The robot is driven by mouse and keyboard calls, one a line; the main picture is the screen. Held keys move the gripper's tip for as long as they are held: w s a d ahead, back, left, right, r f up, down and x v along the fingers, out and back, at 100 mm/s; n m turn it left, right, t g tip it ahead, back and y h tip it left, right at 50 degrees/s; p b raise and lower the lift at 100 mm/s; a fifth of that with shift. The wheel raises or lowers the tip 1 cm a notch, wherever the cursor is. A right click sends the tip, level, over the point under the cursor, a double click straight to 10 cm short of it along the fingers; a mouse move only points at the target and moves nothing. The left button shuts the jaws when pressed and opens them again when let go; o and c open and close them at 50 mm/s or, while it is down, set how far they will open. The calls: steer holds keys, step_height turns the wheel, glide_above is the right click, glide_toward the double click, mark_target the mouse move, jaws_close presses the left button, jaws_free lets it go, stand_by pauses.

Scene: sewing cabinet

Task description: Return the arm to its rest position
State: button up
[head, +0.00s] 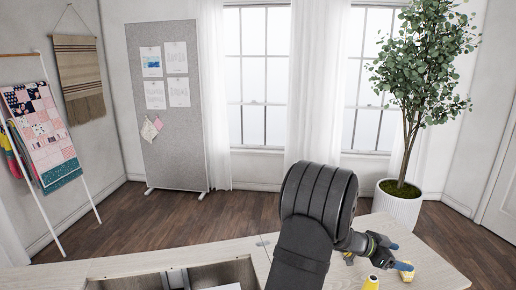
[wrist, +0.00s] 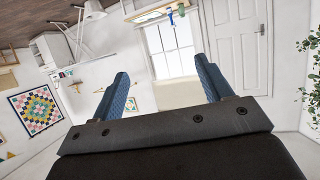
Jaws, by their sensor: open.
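My gripper (head: 404,256) is at the right of the head view, over the right part of the pale wooden cabinet top (head: 440,268). Its two blue fingers are apart with nothing between them. In the wrist view my gripper (wrist: 160,88) shows the same open fingers, pointing at the far wall and window of the room. My dark arm rises from the bottom middle of the head view and hides part of the cabinet top.
An open compartment (head: 95,284) lies at the cabinet's lower left. A yellow item (head: 371,283) stands near my gripper, and another yellow item (head: 407,274) is right beside or behind the fingers. A potted tree (head: 398,208) stands behind on the right. A grey board (head: 168,110) stands at the back left.

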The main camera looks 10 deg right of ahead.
steer(key=s+a+n+t, duration=0.2)
steer(key=a, duration=1.4)
steer(key=shift+s+a, duration=0.2)
steer(key=shift+s, duration=0.05)
steer(key=shift+f, duration=0.1)
